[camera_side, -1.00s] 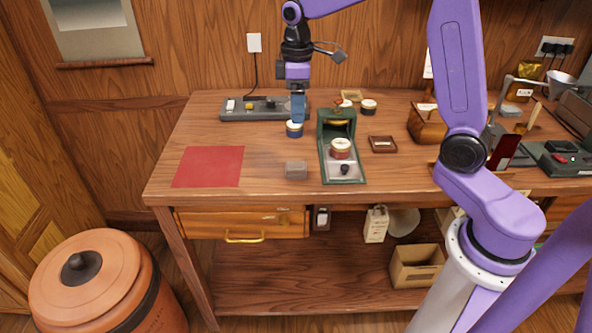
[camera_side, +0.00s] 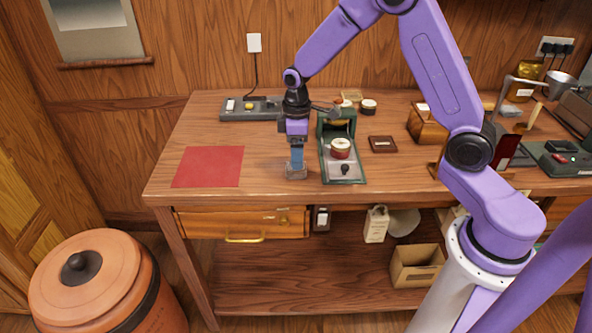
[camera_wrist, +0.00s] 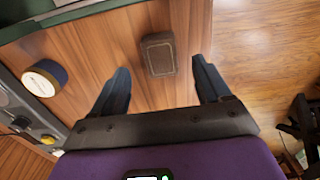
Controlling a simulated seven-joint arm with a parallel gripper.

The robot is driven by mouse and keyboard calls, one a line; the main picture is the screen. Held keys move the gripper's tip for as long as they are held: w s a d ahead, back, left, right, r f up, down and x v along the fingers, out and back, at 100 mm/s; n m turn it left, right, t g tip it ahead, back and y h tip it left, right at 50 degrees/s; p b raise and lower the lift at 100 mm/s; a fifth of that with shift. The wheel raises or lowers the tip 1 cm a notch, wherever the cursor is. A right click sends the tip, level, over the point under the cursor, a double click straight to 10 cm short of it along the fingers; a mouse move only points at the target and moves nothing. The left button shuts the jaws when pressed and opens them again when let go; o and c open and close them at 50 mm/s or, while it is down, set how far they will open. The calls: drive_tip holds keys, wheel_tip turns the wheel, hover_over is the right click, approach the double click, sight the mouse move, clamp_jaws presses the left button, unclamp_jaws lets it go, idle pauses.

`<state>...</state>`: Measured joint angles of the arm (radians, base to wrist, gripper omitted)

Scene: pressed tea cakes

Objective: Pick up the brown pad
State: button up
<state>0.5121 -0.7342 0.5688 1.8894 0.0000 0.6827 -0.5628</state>
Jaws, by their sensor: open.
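The brown pad (camera_wrist: 159,54) is a small rounded block with a thin border line on its top. In the wrist view it lies on the wooden bench between the fingertips of my gripper (camera_wrist: 160,74), slightly above them in the picture, with a gap on each side. My gripper is open and empty. In the side view my gripper (camera_side: 297,168) points down at the pad (camera_side: 297,174) near the front of the bench and covers much of it. I cannot tell the exact height of the fingertips above the bench.
The green press (camera_side: 358,177) stands close to the right of my gripper. A dark-sided round tin (camera_wrist: 45,78) lies left in the wrist view. A red mat (camera_side: 208,167) lies left on the bench, a dark brown labelled square (camera_side: 382,144) right of the press. The bench's front edge is near.

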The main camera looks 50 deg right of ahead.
drive_tip(key=shift+a+f, duration=0.1)
drive_tip(key=shift+f, duration=1.85)
drive_tip(key=shift+c, duration=0.3)
drive_tip(key=c, duration=1.1)
drive_tip(key=shift+o, duration=0.2)
